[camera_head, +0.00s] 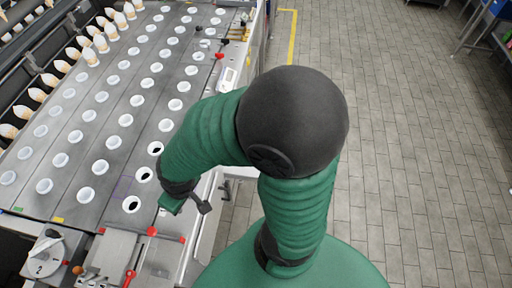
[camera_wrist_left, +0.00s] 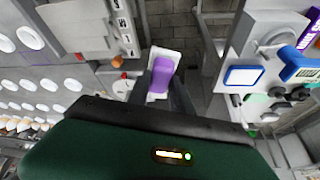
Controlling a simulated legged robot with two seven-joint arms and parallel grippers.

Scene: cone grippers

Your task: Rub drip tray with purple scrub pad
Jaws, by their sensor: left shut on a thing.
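The purple scrub pad (camera_wrist_left: 160,78) is between the two dark fingers of my left gripper (camera_wrist_left: 164,86) in the left wrist view. My left gripper is shut on it. A pale rectangular piece (camera_wrist_left: 172,57) shows behind and around the pad. I cannot tell whether it is the drip tray or part of the pad, nor whether the two touch. In the head view a green arm with a dark elbow bends toward the near right corner of the machine; its gripper is mostly hidden. No drip tray can be clearly made out there. My right gripper is not in view.
The grey machine top (camera_head: 110,150) has rows of round holes, most with white cups, and cones (camera_head: 100,42) at the far left. A knob panel (camera_head: 46,257) and red-handled parts (camera_head: 130,277) are at its near end. Tiled floor (camera_head: 420,150) on the right is clear.

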